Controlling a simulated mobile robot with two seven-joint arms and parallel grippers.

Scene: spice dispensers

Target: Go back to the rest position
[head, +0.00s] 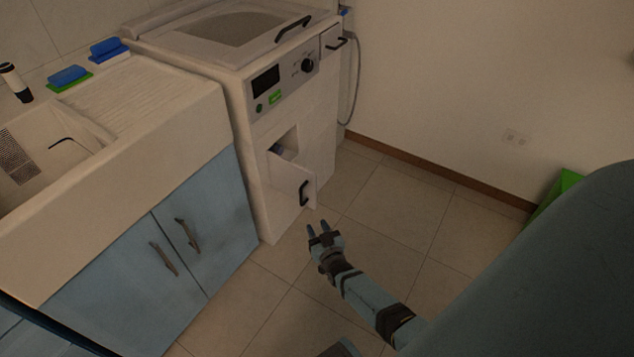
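My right gripper (318,230) is low over the tiled floor, just in front of the washing machine (293,101). Its two fingers are spread apart with nothing between them. My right arm reaches to it from the lower right. A small white door (293,183) with a dark handle (304,193) stands open on the machine's front, just above and left of the gripper, with a visible gap between them. Something bluish (279,150) shows inside the opening. My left gripper is not in view.
A blue cabinet (100,288) with a white sink (45,150) stands at the left. Sponges (68,76) and a dark bottle (15,82) are on the counter. A green object (556,200) is by the wall at the right. The floor (385,215) between is clear.

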